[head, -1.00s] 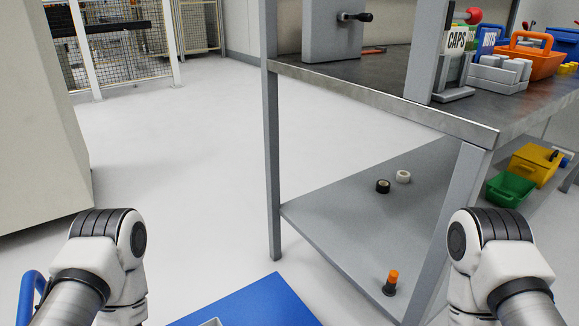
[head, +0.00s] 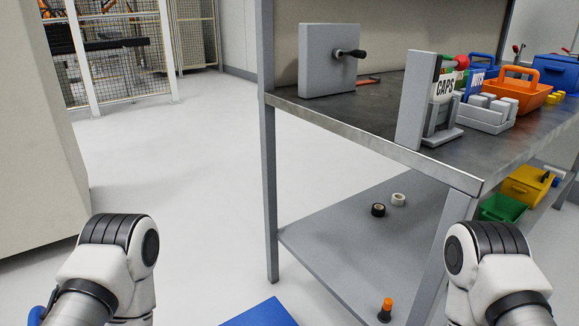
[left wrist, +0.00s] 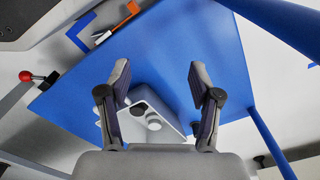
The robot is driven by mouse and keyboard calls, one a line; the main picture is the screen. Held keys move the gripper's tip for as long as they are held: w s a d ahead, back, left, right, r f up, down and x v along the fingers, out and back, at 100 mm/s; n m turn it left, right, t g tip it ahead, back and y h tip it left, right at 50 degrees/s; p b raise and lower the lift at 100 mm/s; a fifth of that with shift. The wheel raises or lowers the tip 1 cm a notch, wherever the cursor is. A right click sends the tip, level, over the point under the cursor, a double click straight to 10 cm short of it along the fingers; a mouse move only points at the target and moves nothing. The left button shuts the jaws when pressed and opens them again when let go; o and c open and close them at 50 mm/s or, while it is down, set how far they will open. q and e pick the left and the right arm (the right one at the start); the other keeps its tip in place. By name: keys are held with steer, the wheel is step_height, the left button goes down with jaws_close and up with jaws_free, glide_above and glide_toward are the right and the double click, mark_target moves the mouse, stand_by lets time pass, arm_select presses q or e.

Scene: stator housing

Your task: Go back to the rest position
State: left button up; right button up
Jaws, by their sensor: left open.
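My left gripper (left wrist: 158,78) is open in the left wrist view, with its two fingers spread apart and nothing between the tips. A grey part (left wrist: 172,130) with round dark and light pieces shows beyond and between the fingers, over a blue surface (left wrist: 190,45). I cannot tell how far it is from the fingers. In the head view only my two arms show at the bottom left and bottom right; both grippers are out of that frame. A corner of the blue surface (head: 262,313) shows at the bottom.
A metal workbench (head: 380,130) stands at right, with a grey panel with a black handle (head: 328,60), a CAPS holder (head: 415,100) and an orange basket (head: 520,92). Its lower shelf (head: 340,245) holds tape rolls and an orange-topped item (head: 386,308). Open floor (head: 180,180) lies left of the bench.

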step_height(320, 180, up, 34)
steer(key=p, duration=3.2)
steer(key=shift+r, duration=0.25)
